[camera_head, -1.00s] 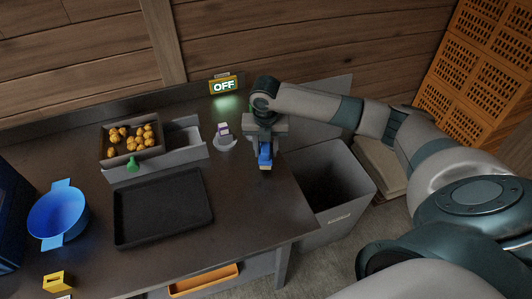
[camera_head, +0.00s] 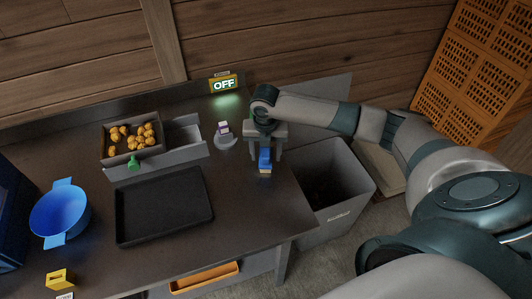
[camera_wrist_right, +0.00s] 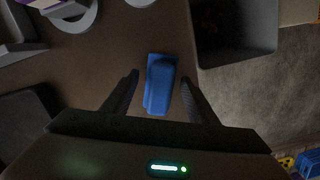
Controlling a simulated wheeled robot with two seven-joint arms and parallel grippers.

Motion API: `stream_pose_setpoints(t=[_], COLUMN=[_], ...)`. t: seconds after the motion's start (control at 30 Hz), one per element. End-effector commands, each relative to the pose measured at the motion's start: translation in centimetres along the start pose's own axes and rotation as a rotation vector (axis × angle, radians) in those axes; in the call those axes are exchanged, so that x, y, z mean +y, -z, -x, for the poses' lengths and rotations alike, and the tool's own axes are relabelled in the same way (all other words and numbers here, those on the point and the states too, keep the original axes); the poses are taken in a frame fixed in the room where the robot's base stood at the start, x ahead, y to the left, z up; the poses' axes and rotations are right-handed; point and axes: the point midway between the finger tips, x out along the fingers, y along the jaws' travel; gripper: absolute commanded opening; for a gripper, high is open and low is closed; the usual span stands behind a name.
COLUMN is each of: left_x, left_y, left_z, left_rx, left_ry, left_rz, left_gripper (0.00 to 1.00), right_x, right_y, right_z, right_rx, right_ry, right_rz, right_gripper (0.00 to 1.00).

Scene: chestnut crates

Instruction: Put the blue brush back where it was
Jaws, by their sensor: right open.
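The blue brush (camera_head: 265,160) rests on the dark table close to its right edge, its pale bristle end toward the front in the head view. My right gripper (camera_head: 266,155) is open over it. In the right wrist view the blue brush (camera_wrist_right: 160,85) lies between the two spread fingers, with a gap on each side, so neither finger appears to touch it. My left gripper is not in view.
A grey bin (camera_head: 345,205) stands right of the table. A small round holder (camera_head: 226,142) with a purple-and-white item is left of the brush. A black tray (camera_head: 164,240), a crate of chestnuts (camera_head: 118,163) and a blue bowl (camera_head: 58,213) are farther left.

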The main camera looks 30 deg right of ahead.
Motion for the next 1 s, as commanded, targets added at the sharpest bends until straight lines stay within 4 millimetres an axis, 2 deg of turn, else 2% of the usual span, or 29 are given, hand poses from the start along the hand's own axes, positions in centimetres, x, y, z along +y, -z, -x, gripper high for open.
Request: stream_pose_setpoints(t=[0.17, 0.33, 0.8, 1.0], left_x=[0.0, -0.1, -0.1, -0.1], left_y=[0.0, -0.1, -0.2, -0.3], left_z=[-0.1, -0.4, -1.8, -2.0], left_rx=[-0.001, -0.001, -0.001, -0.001], left_ry=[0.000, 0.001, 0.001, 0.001], left_rz=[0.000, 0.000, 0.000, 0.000], left_gripper=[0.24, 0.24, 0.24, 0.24], right_x=[0.0, 0.0, 0.1, 0.1], right_y=[-0.1, -0.1, -0.1, -0.1], right_z=[0.4, 1.9, 9.7, 11.8], right_rx=[-0.001, -0.003, -0.003, -0.001], right_ry=[-0.001, -0.002, -0.003, -0.001], right_rz=[0.000, 0.000, 0.001, -0.001], right_gripper=[0.53, 0.53, 0.53, 0.53])
